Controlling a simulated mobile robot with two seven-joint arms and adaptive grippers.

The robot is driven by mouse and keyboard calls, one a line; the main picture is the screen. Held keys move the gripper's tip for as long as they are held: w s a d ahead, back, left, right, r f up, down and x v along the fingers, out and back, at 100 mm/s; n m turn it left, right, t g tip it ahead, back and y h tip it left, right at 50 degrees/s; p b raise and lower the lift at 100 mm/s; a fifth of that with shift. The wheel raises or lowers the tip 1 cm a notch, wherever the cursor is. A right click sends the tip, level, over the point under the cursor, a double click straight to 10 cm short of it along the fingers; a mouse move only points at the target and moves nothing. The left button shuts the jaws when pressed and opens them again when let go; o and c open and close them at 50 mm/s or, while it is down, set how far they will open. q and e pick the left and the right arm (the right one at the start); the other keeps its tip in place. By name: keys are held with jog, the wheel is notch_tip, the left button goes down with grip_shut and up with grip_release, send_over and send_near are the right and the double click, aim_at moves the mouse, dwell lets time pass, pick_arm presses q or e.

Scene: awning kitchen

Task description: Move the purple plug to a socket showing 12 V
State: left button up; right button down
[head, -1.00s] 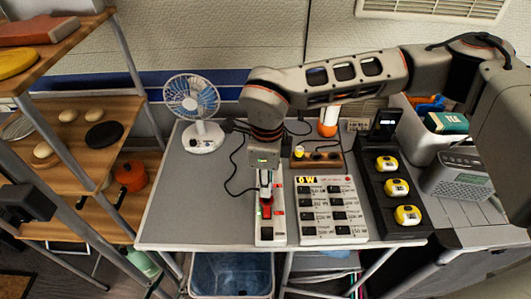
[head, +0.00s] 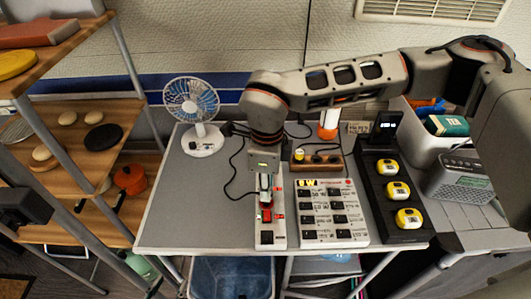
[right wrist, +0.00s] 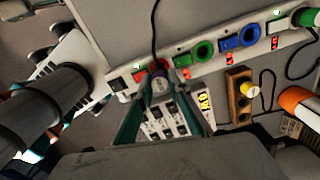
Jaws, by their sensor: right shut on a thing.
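A white power strip (head: 270,236) lies on the grey table, with coloured sockets and small red displays beside them. In the right wrist view it (right wrist: 223,66) runs across the top; a green socket (right wrist: 203,51) and a blue socket (right wrist: 249,36) show, but the display digits are too small to read. My right gripper (right wrist: 160,95) is shut on the purple plug (right wrist: 159,84), whose black cable goes up. It holds the plug at the red socket (head: 265,214); I cannot tell whether the plug is seated. My left gripper (head: 25,206) is at the left edge, its fingers unclear.
A white panel with black switches (head: 334,232) stands right of the strip. A black tray (head: 387,225) with yellow items, a wooden block (head: 330,168) and a fan (head: 192,112) are around. Shelves stand at left.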

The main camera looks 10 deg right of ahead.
dwell(0.8)
jog(key=shift+f+b, duration=1.25)
jog(key=shift+f, duration=0.3)
dwell(1.2)
jog(key=c, duration=1.8)
grip_release()
jog(key=shift+o, duration=1.2)
